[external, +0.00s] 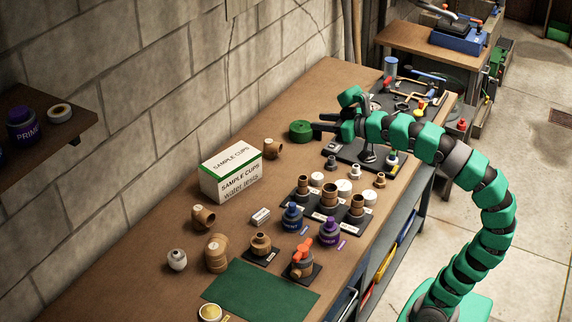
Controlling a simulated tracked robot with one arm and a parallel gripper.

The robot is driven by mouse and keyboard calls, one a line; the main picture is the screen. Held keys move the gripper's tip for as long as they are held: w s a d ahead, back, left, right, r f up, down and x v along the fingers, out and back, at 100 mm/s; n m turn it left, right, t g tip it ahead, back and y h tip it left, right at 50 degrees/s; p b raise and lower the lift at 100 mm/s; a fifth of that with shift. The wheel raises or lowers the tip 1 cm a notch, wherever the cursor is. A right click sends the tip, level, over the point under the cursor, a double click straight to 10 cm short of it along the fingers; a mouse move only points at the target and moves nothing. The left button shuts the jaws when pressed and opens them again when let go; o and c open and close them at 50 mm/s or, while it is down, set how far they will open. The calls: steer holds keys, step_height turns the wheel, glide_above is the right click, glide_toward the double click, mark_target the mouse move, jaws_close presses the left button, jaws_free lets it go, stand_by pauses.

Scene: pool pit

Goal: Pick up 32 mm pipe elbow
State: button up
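Two brown elbow-shaped fittings lie on the brown workbench (150,255). One elbow (273,148) is behind the sample cups box, near its right end. The other elbow (203,216) is nearer the camera, left of the box. Size markings are too small to read, so I cannot tell which is 32 mm. My gripper (318,122) is above the far part of the bench, right of the farther elbow and apart from it. Its dark fingers point left and seem spread, with nothing visible between them.
A green round roll (301,130) lies just left of my gripper. The white and green sample cups box (231,172) stands between the elbows. Several fittings and the blue (292,217) and purple (329,232) jars crowd the middle. A green mat (260,291) lies in front.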

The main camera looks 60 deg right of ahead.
steer(key=o, duration=0.6)
steer(key=w+d+f+n+g+h+p, duration=0.1)
steer(key=w+d+f+h+p, duration=0.1)
steer(key=w+d+f+p, duration=0.7)
steer(key=w+d+f+h+p, duration=0.1)
steer(key=w+d+f+p, duration=0.3)
steer(key=w+d+p, duration=0.45)
steer(key=w+d+f+p, duration=0.2)
steer(key=w+d+f, duration=0.1)
steer(key=d+f, duration=0.25)
steer(key=n+y+p, duration=0.1)
steer(key=y+p, duration=0.2)
steer(key=p, duration=0.2)
glide_toward(280, 145)
steer(key=shift+d+g, duration=0.2)
steer(key=shift+g, duration=0.2)
steer(key=x, duration=0.8)
steer(key=shift+w+a, duration=0.15)
steer(key=shift+w, duration=0.25)
steer(key=shift+x, duration=2.1)
